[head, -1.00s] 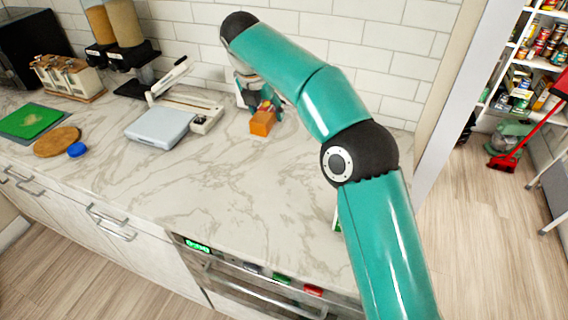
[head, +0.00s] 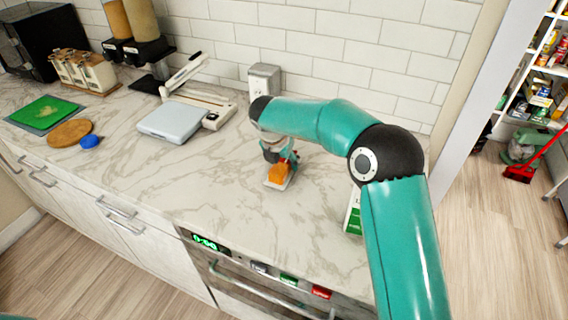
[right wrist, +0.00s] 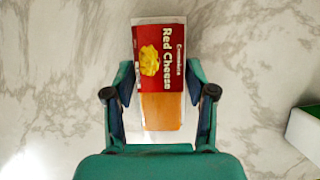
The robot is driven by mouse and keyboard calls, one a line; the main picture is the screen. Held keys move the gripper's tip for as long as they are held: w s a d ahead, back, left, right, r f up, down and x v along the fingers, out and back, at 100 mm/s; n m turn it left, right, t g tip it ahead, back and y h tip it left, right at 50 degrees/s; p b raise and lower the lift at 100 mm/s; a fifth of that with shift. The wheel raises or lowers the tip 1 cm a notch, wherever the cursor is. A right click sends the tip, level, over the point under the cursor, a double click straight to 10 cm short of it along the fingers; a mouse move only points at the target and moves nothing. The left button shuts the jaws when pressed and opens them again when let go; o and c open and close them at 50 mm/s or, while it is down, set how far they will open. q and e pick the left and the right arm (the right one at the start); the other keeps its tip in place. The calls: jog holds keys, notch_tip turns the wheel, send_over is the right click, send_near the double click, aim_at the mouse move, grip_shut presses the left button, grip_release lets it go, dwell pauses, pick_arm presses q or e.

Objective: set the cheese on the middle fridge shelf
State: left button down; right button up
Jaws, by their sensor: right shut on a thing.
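The cheese (head: 279,173) is a flat pack with an orange part and white edges, over the marble counter in the head view. In the right wrist view the cheese (right wrist: 162,60) shows a red "Red Cheese" label, an orange window and a white border. My right gripper (head: 281,158) is shut on it, with one finger on each side in the right wrist view (right wrist: 160,92). I cannot tell whether the pack touches the counter. The fridge and its middle shelf are not in view. My left gripper is not in view.
A white and green box (head: 353,214) stands near the counter's right end, partly behind my right arm. The counter's front middle is clear.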

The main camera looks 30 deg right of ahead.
jog(key=shift+f, duration=0.65)
jog(key=o, duration=1.5)
